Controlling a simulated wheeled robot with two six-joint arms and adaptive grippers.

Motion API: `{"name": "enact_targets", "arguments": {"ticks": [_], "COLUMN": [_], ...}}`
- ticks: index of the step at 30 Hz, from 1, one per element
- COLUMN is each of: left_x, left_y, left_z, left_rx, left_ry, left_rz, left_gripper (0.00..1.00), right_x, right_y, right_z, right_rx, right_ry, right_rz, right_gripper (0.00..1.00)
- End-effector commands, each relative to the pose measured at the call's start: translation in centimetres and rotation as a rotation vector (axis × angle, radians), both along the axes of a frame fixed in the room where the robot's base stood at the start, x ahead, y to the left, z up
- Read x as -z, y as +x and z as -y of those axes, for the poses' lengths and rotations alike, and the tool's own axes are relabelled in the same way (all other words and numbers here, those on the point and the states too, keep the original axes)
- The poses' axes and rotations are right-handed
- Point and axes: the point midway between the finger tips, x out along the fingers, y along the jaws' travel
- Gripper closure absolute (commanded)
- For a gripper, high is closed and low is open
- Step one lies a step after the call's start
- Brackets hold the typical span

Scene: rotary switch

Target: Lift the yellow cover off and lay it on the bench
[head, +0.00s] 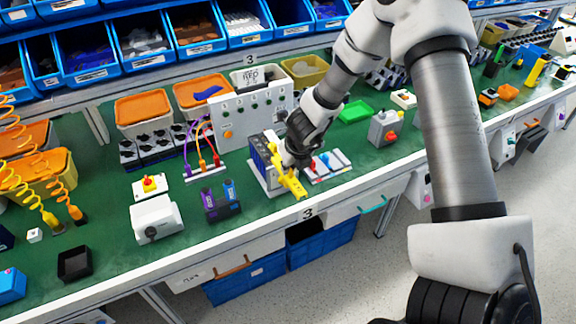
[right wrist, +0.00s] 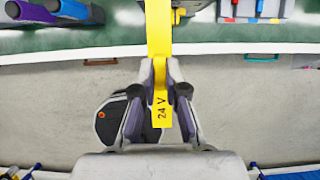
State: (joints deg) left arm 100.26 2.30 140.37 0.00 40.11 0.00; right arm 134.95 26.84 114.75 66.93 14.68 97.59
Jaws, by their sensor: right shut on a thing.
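The yellow cover (head: 291,184) is a long narrow piece at the bench's front edge, beside a grey stand with a dark blue block (head: 262,155). My right gripper (head: 290,161) reaches down over the bench and is shut on the cover. In the right wrist view the cover (right wrist: 158,32), marked "24 V", runs between the fingertips of the right gripper (right wrist: 160,73) and on towards the bench. I cannot tell whether the cover still touches the stand. My left gripper is not in view.
The green bench (head: 110,210) has bare patches at left and front. A rack of coloured levers (head: 327,166) stands right of the gripper. A purple and blue holder (head: 222,203) and a white dial box (head: 157,220) stand to the left. A white panel (head: 253,112) stands behind.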

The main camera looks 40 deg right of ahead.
Motion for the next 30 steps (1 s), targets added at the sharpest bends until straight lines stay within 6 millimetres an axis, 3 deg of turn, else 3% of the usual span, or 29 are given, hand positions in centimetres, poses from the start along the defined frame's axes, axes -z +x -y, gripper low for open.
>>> {"name": "enact_targets", "arguments": {"ticks": [18, 30], "left_x": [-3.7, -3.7], "left_y": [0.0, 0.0], "left_z": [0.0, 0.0], "left_rx": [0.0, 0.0], "left_ry": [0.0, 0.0], "left_rz": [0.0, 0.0], "left_gripper": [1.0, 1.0], "right_x": [-4.0, -3.9], "right_y": [0.0, 0.0], "right_z": [0.0, -0.1], "right_rx": [-0.001, -0.022], "right_ry": [0.0, -0.006], "right_rz": [0.0, -0.001], "right_gripper": [1.0, 1.0]}}
